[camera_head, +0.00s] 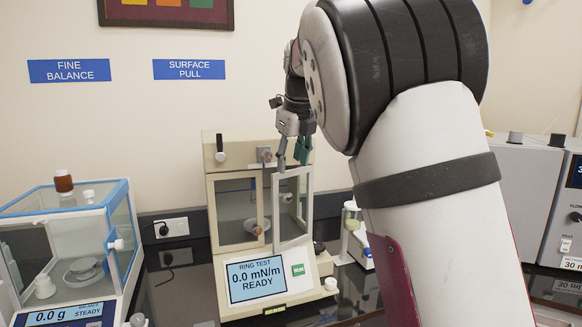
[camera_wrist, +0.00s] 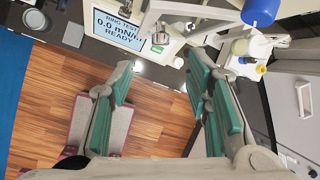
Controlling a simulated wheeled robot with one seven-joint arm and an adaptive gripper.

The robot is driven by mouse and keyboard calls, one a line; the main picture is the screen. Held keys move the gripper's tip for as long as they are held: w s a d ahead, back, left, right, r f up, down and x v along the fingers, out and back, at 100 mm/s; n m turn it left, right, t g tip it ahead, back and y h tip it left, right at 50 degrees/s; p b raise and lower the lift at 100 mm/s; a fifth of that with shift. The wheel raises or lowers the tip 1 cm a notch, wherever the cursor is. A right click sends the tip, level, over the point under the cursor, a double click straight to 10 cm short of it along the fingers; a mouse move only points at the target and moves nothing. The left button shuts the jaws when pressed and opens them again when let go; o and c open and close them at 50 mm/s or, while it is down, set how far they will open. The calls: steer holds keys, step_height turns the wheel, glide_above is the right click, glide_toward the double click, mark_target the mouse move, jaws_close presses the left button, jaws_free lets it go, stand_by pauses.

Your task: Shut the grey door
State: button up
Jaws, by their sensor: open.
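The grey door (camera_head: 278,212) is a grey-framed pane on the front of the beige ring test instrument (camera_head: 216,160). It stands ajar, angled out from the right side of the front opening. A beige-framed pane (camera_head: 236,210) with a small knob fills the left side. My gripper (camera_head: 292,162) is near the top of the grey door, apparently in front of it; I cannot tell whether they touch. In the wrist view my gripper (camera_wrist: 160,68) is open, its teal-padded fingers wide apart with nothing between them. A pale bar, possibly the door's edge, shows at the top there.
A blue-edged glass balance case (camera_head: 124,228) stands at the left. Small bottles (camera_head: 352,216) stand right of the instrument, and a grey machine (camera_head: 524,190) stands at the far right. The instrument's lit display (camera_head: 256,279) faces forward. Wood floor (camera_wrist: 50,105) lies below.

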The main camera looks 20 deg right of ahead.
steer(key=shift+s+d, duration=0.1)
steer(key=shift+d, duration=0.05)
steer(key=c, duration=0.7)
steer(key=s+d+f, duration=0.1)
steer(key=s+d+f+y, duration=0.1)
steer(key=s+d+y, duration=0.1)
steer(key=d, duration=0.1)
steer(key=shift+s+d+f+t+b, duration=0.1)
steer(key=shift+s+f+t+b, duration=0.2)
steer(key=shift+f+t, duration=0.1)
jaws_close()
steer(key=s+d+f+t+y, duration=0.1)
steer(key=s+t+y, duration=0.1)
steer(key=s, duration=0.2)
steer(key=w+r+x, duration=0.1)
steer(key=x, duration=1.1)
steer(key=shift+w+a+t+p, duration=0.2)
steer(key=shift+t+p, duration=0.1)
